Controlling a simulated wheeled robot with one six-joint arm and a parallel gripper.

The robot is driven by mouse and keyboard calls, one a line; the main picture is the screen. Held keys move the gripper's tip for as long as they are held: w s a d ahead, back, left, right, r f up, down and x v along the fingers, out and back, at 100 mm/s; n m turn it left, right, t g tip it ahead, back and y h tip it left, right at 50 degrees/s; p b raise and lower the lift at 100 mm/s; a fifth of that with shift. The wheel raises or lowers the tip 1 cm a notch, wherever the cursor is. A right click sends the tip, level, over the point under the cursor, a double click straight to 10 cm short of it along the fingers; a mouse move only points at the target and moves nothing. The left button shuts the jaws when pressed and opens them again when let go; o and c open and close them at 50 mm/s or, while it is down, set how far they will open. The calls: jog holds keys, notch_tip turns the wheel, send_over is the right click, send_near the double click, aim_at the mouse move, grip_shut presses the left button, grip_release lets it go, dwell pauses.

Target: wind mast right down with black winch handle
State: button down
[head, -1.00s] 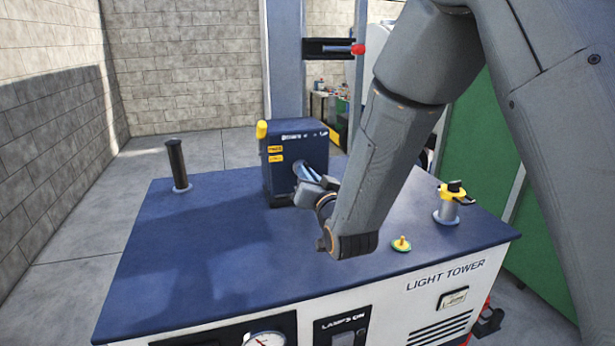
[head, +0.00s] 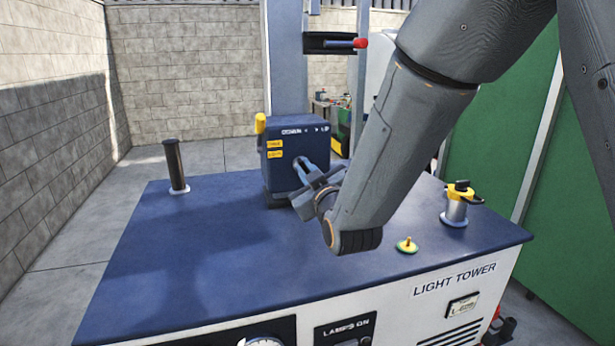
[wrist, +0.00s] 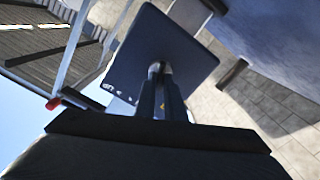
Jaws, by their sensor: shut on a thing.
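The blue winch box (head: 283,160) with yellow labels stands on the dark blue top of the light tower unit, at the foot of the grey-blue mast (head: 286,70). My gripper (head: 310,182) is at the right part of the box's front face, shut on the winch handle. The handle's grip is mostly hidden by the fingers, and a pale metal piece shows just above them. In the wrist view my gripper's fingers (wrist: 161,88) point at the face of the winch box (wrist: 140,55), their tips close together around the handle end.
A black upright post (head: 176,166) stands at the left of the top. A yellow-capped metal fitting (head: 456,205) and a small yellow-green knob (head: 406,245) are at the right. A red-ended pin (head: 359,43) sits on a bracket by the mast. The top's left front is clear.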

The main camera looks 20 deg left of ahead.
jog(key=n+b, duration=0.1)
jog(key=n, duration=0.5)
jog(key=n+b, duration=0.2)
jog(key=n, duration=0.4)
jog(key=shift+a+f+n, duration=0.15)
jog(key=shift+f+n, duration=0.05)
jog(key=shift+n, duration=0.1)
jog(key=shift+s, duration=0.1)
dwell(0.3)
jog(key=c, duration=1.8)
grip_release()
jog(key=shift+c, duration=0.2)
jog(key=shift+s, duration=0.1)
jog(key=b+v, duration=0.1)
jog(key=v, duration=0.6)
jog(key=shift+s+d+b, duration=0.2)
jog(key=shift+d+b, duration=0.05)
jog(key=shift+b, duration=0.1)
